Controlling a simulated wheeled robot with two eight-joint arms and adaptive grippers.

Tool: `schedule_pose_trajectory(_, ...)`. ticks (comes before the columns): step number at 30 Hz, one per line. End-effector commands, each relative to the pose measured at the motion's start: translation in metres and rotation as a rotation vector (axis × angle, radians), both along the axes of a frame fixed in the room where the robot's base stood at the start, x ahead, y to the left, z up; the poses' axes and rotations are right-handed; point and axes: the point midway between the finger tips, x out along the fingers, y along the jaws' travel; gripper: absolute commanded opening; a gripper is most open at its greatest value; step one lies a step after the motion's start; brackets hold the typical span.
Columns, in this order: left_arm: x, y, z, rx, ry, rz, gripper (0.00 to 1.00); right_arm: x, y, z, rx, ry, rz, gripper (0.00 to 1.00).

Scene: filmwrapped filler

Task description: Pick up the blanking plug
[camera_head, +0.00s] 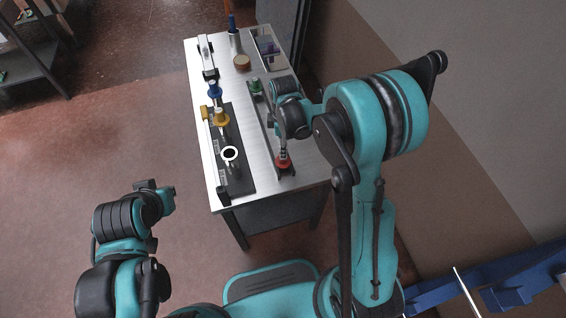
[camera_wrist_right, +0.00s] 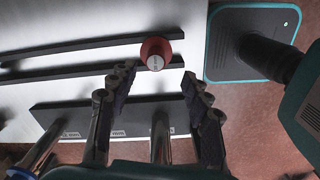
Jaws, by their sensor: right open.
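No part is clearly marked as the blanking plug, so I cannot tell for certain which one it is. A red round piece with a pale printed end (camera_wrist_right: 152,49) lies just beyond my right gripper (camera_wrist_right: 155,82) in the wrist view, roughly between the fingertips. The fingers are open and empty. In the head view a red piece (camera_head: 283,161) sits at the near end of a narrow dark rail, and a green piece (camera_head: 256,87) is at its far end. My left gripper (camera_head: 157,190) is off the table to the left; its fingers are too small to read.
The pale table (camera_head: 199,119) carries a dark board (camera_head: 241,181) with a blue piece (camera_head: 214,91), a yellow piece (camera_head: 220,117) and a white ring (camera_head: 229,153). A brown round item (camera_head: 242,62) and a compartment tray (camera_head: 266,48) stand at the back. My right arm hides part of the table's right side.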

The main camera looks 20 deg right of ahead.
Motion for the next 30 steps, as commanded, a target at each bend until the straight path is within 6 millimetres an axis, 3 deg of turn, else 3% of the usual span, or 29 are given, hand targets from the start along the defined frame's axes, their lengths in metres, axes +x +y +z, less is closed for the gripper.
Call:
schedule_pose_trajectory(16, 0.000, 0.000, -0.033, 0.000, 0.000, 0.000, 0.00, 0.007, -0.001, -0.070, 0.000, 0.000, 0.000, 0.49)
schedule_pose_trajectory(24, 0.000, 0.000, -0.033, 0.000, 0.000, 0.000, 0.00, 0.006, -0.001, -0.075, 0.000, 0.000, 0.000, 0.49)
schedule_pose_trajectory(26, 0.000, 0.000, -0.033, 0.000, 0.000, 0.000, 0.00, 0.006, -0.001, -0.075, 0.000, 0.000, 0.000, 0.39)
schedule_pose_trajectory(30, 0.000, 0.000, -0.033, 0.000, 0.000, 0.000, 0.00, 0.006, -0.001, -0.075, 0.000, -0.001, -0.001, 0.02)
